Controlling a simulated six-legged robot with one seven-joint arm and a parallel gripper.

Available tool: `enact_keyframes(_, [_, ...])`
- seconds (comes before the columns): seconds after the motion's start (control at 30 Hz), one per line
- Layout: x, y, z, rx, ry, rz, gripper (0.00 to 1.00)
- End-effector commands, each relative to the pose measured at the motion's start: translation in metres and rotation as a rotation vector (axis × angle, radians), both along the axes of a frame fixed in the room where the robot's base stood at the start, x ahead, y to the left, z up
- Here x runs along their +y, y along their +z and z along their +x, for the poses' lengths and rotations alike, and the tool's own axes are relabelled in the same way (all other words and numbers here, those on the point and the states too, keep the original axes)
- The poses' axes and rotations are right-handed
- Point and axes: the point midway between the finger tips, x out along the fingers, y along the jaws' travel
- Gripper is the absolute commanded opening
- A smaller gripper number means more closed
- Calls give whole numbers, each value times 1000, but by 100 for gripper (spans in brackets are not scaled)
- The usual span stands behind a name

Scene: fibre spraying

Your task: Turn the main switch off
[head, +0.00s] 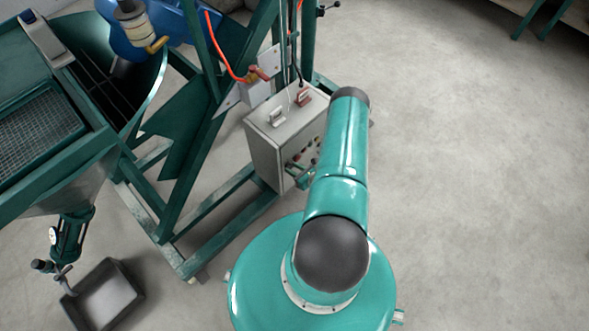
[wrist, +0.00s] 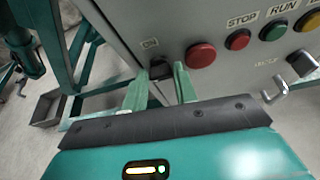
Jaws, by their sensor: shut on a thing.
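The main switch (wrist: 160,70) is a small black knob under an "ON" label on the grey front panel (wrist: 125,22), in the wrist view. My gripper (wrist: 160,88) has its two pale green fingers on either side of this knob, shut on it. The fingers partly cover the knob, so its exact angle is hard to tell. In the head view the grey control box (head: 262,148) stands on the green frame. My arm covers part of its front, and the switch cannot be made out there.
Right of the switch are a large red button (wrist: 201,56), a smaller red "STOP" button (wrist: 237,39) and a green "RUN" button (wrist: 273,30). A metal hook-like handle (wrist: 275,90) sticks out at right. A dark tray (head: 104,295) lies on the floor. Open floor lies right.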

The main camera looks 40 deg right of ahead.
Motion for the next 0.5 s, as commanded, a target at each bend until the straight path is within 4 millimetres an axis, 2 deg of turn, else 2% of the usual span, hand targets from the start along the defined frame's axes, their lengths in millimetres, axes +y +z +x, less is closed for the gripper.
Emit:
enact_keyframes(0.2, [2, 0, 0, -4, -1, -108, 5])
enact_keyframes(0.5, [2, 0, -1, -3, 0, -136, 4])
